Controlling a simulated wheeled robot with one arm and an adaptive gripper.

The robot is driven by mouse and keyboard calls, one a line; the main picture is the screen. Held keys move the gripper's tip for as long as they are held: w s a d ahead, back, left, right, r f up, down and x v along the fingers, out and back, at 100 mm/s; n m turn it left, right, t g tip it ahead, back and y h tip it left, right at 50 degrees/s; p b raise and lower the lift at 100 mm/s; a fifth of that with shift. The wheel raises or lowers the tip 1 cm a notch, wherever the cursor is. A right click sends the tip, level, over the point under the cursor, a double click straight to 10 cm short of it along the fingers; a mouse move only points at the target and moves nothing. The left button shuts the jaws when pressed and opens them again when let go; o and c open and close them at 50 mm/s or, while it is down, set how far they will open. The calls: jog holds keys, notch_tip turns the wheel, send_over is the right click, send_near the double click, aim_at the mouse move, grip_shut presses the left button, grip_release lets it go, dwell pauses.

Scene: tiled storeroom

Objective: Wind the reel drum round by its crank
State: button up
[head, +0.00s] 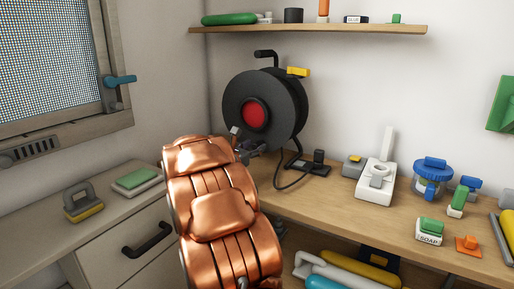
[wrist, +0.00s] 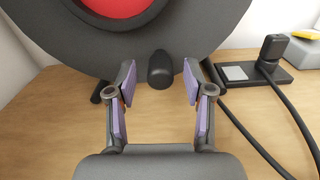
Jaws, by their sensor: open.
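The reel drum (head: 283,98) is a large black disc with a red centre, standing on the wooden counter near the back corner. Its lower part and the red centre (wrist: 110,5) fill the top of the wrist view. The crank knob (wrist: 161,69) is a short black cylinder at the drum's lower face. My gripper (wrist: 159,80) is open, with one purple-padded finger on each side of the knob; I cannot tell whether either touches it. In the head view my copper-coloured arm hides the knob and most of my gripper.
A black cable runs from the reel to a socket block (head: 309,165) on the right. A white device (head: 376,184), a blue-lidded jar (head: 432,178) and a soap box (head: 429,231) stand farther right. A shelf (head: 310,29) hangs above. A window (head: 50,60) is at left.

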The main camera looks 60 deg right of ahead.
jog(key=shift+d+f, duration=0.1)
jog(key=shift+d, duration=1.15)
jog(key=shift+c, duration=0.2)
grip_shut()
